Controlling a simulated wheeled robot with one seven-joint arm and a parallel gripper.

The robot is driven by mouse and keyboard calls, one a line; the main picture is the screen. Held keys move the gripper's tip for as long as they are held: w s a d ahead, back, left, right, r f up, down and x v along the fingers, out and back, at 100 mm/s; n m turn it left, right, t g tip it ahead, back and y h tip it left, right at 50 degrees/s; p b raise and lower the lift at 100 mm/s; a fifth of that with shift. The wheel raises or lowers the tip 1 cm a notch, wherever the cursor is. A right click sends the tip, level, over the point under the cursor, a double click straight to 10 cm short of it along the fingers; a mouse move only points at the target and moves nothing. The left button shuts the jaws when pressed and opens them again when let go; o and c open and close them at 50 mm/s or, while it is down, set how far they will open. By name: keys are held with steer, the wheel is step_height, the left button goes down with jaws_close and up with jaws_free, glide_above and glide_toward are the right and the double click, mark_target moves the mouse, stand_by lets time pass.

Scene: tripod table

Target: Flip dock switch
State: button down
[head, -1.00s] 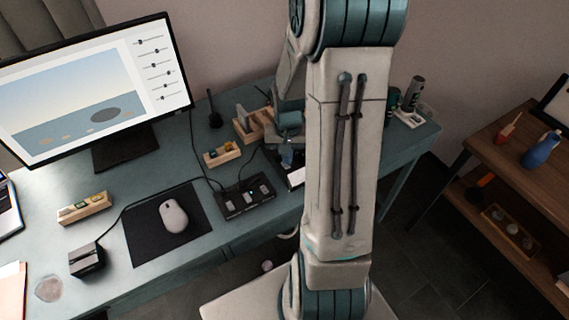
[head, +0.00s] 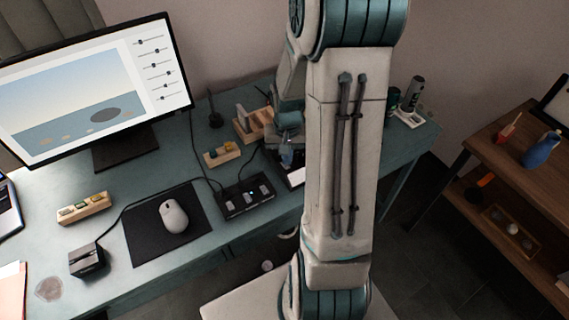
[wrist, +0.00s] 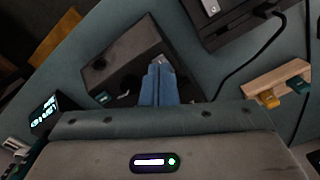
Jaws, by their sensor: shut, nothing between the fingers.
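In the wrist view, a dark grey box (wrist: 122,55) lies under my gripper (wrist: 158,70). The blue fingertips are together and empty, over the box's right part. A small light metal piece shows just beyond the tips. I cannot tell whether the tips touch it. In the head view, my gripper (head: 287,158) is at the desk's right part, largely behind my arm; only an edge of the box (head: 296,178) shows there. I cannot tell which is the dock.
A wooden holder with coloured pieces (head: 222,155) stands behind the black unit, and shows in the wrist view (wrist: 275,80). A small lit display (wrist: 45,115) is beside the box. Cables run across the desk. A mouse (head: 173,215) lies on a black mat (head: 143,238).

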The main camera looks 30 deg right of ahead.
mark_target(286, 167)
steer(key=shift+f+b, duration=0.75)
steer(key=shift+f, duration=0.15)
stand_by(0.6)
steer(key=shift+r+p, duration=2.65)
steer(key=shift+r, duration=0.85)
steer(key=s+a+r+n+t, duration=0.1)
steer(key=s+a+r+n, duration=0.2)
steer(key=s+a+r, duration=0.3)
steer(key=s+a+r+n+t, duration=0.2)
steer(key=s+a+r, duration=0.4)
steer(key=r, duration=0.4)
steer(key=shift+s+a+r+n, duration=0.15)
steer(key=shift+s+r+n, duration=0.1)
steer(key=shift+s+n, duration=0.15)
